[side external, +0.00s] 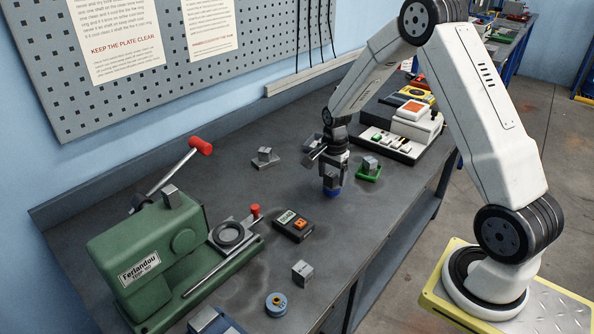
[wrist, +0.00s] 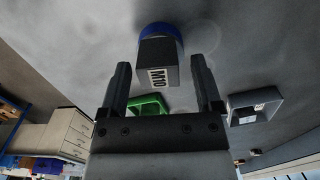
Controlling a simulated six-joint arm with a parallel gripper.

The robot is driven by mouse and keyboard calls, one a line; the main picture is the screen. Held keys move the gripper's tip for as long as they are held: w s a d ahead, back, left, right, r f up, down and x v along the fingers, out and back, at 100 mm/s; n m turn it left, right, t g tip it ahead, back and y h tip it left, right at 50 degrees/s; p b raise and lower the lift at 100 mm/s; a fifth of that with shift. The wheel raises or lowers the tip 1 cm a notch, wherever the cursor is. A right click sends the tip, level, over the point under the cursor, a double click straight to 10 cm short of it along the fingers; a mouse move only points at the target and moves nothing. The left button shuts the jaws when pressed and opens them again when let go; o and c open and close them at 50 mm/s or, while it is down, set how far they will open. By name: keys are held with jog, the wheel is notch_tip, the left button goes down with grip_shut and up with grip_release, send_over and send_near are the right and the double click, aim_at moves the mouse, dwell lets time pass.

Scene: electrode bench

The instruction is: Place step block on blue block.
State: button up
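A grey block marked M10 (wrist: 157,74) sits on a round blue block (wrist: 160,30); in the side view the grey block (side external: 330,180) and the blue block (side external: 332,192) stand below my wrist. My gripper (side external: 334,178) points down over them. In the wrist view its fingers (wrist: 162,66) are open, one on each side of the grey block, with a gap showing on both sides. A grey stepped piece (side external: 265,157) lies farther back on the bench. I cannot tell for certain which grey piece is the step block.
A green holder (side external: 369,175) with a grey block stands close to the right. A meter (side external: 293,225), a loose grey block (side external: 302,272) and a blue ring-shaped piece (side external: 276,306) lie toward the front. A green press (side external: 150,260) fills the left; a white device (side external: 405,130) stands behind right.

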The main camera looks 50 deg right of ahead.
aim_at(332, 173)
jog(key=shift+r, duration=0.1)
notch_tip(332, 173, up, 12)
dwell(1.0)
jog(key=shift+a, duration=0.15)
dwell(0.3)
jog(key=s+a+f+n+t, duration=0.2)
jog(key=s+a+f+n, duration=0.1)
jog(key=s+a+n, duration=1)
jog(key=a+n, duration=0.4)
jog(key=n, duration=0.1)
jog(key=shift+s+a+f+t, duration=0.15)
jog(key=shift+s+f+t, duration=0.05)
jog(key=shift+s+t, duration=0.15)
